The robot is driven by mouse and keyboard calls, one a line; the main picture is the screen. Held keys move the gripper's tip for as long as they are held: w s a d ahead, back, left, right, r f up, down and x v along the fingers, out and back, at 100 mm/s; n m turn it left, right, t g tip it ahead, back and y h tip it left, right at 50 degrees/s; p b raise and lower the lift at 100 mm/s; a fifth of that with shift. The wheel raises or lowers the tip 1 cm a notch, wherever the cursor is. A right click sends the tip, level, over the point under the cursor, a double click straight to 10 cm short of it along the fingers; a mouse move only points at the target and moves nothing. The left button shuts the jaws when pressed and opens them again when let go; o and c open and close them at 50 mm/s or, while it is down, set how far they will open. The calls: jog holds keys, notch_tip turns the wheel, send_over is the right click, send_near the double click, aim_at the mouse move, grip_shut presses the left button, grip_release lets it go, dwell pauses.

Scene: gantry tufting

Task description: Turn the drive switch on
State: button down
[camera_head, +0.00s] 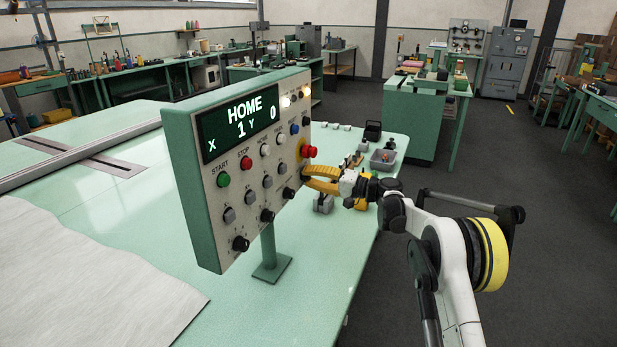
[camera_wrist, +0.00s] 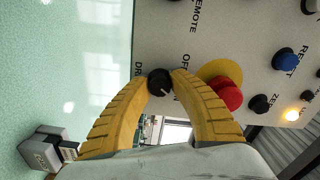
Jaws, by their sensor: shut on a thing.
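The drive switch (camera_wrist: 159,83) is a black round knob with a white mark, on the face of the pale control panel (camera_wrist: 215,35). "OFF" and part of a "DR..." label are printed beside it. My gripper (camera_wrist: 163,77) has its two yellow ribbed fingertips closed on the knob from either side in the wrist view. The knob's exact setting is hard to tell. In the head view, the panel (camera_head: 215,180) stands on a post, with my gripper (camera_head: 306,179) at its right edge; the fingers hide the knob there.
A red mushroom button (camera_wrist: 229,94) on a yellow collar sits close beside one finger. Other knobs and buttons cover the panel, including a blue reset button (camera_wrist: 285,60). The green table (camera_head: 310,290) carries a grey bin (camera_head: 383,158) and small parts behind my gripper.

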jog(key=c, duration=1)
grip_release()
jog(key=shift+c, duration=0.2)
jog(key=shift+d, duration=0.1)
jog(key=v, duration=1.1)
jog(key=shift+s+d, duration=0.15)
jog(key=shift+d, duration=0.2)
jog(key=shift+r, duration=0.15)
